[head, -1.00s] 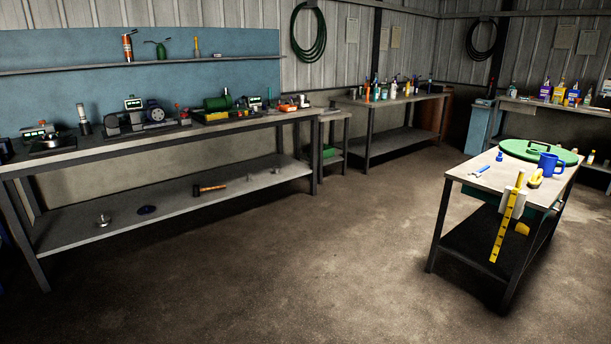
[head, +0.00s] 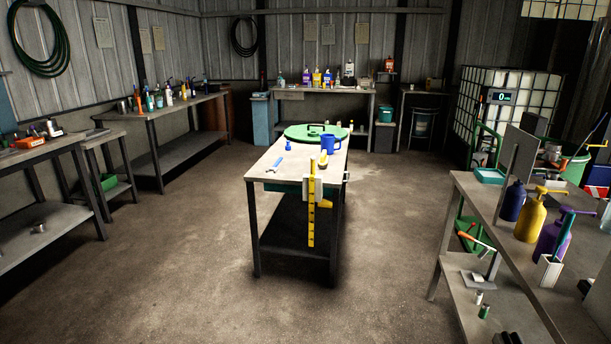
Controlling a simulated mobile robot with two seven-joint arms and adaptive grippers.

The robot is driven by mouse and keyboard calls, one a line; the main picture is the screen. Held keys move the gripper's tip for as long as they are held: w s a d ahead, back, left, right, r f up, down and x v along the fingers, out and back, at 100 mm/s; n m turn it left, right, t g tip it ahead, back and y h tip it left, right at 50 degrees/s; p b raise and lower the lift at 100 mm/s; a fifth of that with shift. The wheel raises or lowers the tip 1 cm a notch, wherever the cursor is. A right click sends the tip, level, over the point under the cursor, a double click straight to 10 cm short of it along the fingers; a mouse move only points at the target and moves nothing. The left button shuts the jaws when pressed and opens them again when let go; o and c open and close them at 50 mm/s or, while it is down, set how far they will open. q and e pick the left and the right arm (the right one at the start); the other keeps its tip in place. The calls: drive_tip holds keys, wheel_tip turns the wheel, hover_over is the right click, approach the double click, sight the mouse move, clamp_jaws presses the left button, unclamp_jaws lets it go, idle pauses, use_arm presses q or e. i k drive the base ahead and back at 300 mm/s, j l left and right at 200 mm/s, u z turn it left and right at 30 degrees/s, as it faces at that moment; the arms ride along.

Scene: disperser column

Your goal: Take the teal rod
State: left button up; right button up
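A teal rod (head: 563,230) appears to stand, slightly tilted, in a small white holder (head: 548,271) on the workbench (head: 490,205) at the right of the head view. It is in front of a purple pump bottle (head: 546,240), and its upper end overlaps that bottle's pump head, so I cannot tell exactly where the rod ends. Neither of my grippers is in view.
A yellow pump bottle (head: 530,219) and a dark blue bottle (head: 512,201) stand beside the purple one. A small table (head: 262,178) with a green lid (head: 300,130) and blue mug (head: 331,143) stands mid-room. The floor (head: 390,230) between table and workbench is clear.

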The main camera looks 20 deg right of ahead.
sight(570, 216)
drive_tip(key=i+l+z, duration=0.15)
drive_tip(key=i+z, duration=0.6)
drive_tip(key=z, duration=0.15)
drive_tip(key=i+j+z, duration=0.1)
drive_tip(key=i+z, duration=0.3)
drive_tip(key=i+j+z, duration=0.25)
drive_tip(key=z, duration=0.2)
drive_tip(key=i+j+z, duration=0.45)
drive_tip(key=k+l, duration=0.05)
drive_tip(key=l, duration=0.05)
